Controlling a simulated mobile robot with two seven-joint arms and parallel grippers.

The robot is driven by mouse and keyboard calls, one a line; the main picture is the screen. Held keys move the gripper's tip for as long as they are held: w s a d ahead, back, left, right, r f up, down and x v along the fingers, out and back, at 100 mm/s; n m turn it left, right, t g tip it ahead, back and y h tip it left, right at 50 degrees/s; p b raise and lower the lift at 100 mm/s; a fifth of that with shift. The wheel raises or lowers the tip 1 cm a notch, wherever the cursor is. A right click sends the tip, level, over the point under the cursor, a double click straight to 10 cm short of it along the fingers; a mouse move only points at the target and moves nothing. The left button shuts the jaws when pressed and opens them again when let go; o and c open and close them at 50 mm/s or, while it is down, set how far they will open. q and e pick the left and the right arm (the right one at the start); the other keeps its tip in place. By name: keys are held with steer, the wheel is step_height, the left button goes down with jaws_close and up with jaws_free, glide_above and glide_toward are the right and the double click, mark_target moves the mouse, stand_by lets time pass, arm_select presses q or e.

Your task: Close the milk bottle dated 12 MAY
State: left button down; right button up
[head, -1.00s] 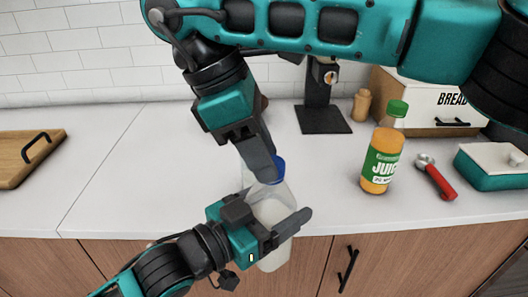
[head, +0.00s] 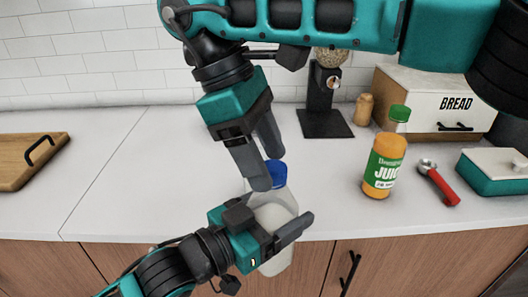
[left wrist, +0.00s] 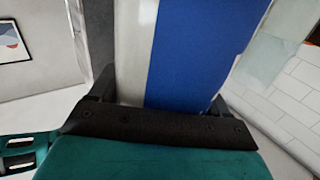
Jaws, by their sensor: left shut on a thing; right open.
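A clear milk bottle (head: 272,215) with white milk and a blue cap (head: 277,172) is held upright at the counter's front edge. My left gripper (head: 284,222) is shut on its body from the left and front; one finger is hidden. In the left wrist view the bottle's blue and white surface (left wrist: 195,50) fills the space between the fingers. My right gripper (head: 270,170) is open, pointing down, with its fingers spread on either side of the cap. I cannot tell whether they touch it or whether the cap is fully seated. No date is readable.
A juice bottle (head: 384,165) with a green cap stands to the right. Beyond it are a red-handled tool (head: 440,184), a teal dish (head: 492,178) and a bread box (head: 425,98). A black stand (head: 325,120) is behind. A wooden board (head: 25,160) lies far left; the left counter is clear.

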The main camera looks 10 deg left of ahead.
steer(key=shift+r, duration=0.1)
step_height(320, 180, up, 4)
steer(key=shift+r, duration=0.15)
steer(key=shift+c, duration=0.4)
